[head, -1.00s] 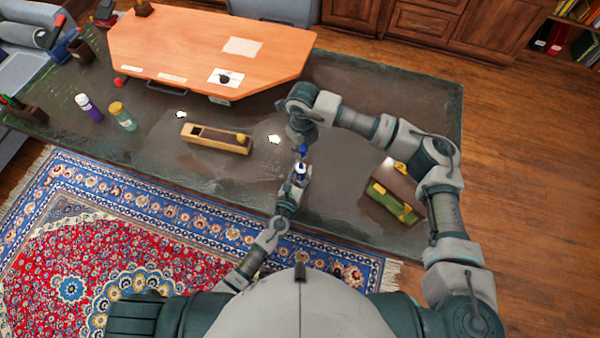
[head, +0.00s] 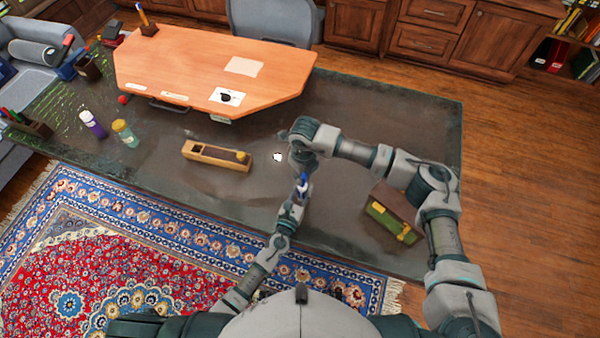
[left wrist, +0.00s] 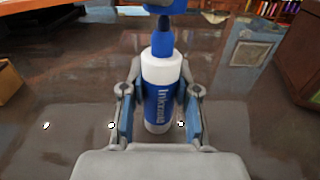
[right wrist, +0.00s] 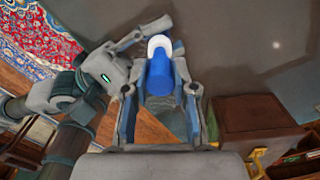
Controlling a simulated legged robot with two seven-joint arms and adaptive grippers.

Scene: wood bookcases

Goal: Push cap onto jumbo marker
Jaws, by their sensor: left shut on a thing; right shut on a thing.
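The jumbo marker (left wrist: 160,98) has a white and blue body with printed lettering. It stands upright between the fingers of my left gripper (head: 298,202), which is shut on it. In the left wrist view, a blue neck and dark nib rise from its top. My right gripper (head: 302,168) comes from above, shut on the blue cap (right wrist: 159,77). The cap's lower edge shows at the top of the left wrist view (left wrist: 165,6), right above the nib. I cannot tell whether the nib has entered the cap. The marker's white part shows beyond the cap in the right wrist view (right wrist: 157,43).
A dark tabletop (head: 335,225) lies below. A wooden box (head: 217,156) sits at left, a brown and green box (head: 394,213) at right. Bottles (head: 125,133) stand far left, and an orange-brown desk (head: 190,65) is behind. The table around my grippers is mostly clear.

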